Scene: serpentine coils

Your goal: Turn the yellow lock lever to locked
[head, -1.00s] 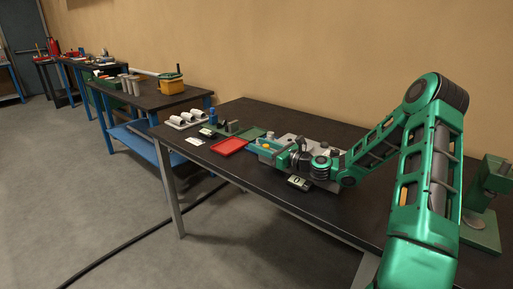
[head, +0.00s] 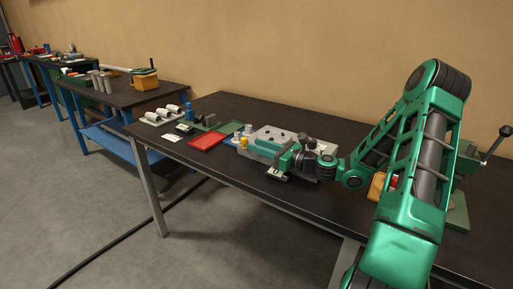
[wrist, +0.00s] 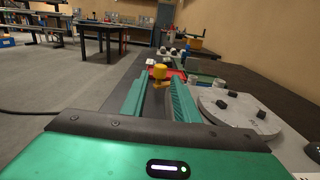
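The yellow lock lever (wrist: 160,72) shows a round knob with a flat yellow part below it. In the wrist view it appears between the tips of my gripper's teal fingers, just beyond them. In the head view the yellow knob (head: 243,143) is at the left end of the grey fixture. My gripper (wrist: 158,88) is open, with a clear gap between its fingers and nothing held. In the head view my gripper (head: 258,150) points left, low over the bench. The lever's base is partly hidden, and I cannot tell whether the fingers touch it.
A grey plate with black knobs (wrist: 238,110) lies close to the right finger. A red tray (head: 207,141) is beyond the lever. A small dial box (head: 278,173) sits at the bench's front edge. A green lever press (head: 470,165) stands at the right. The bench behind the fixture is clear.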

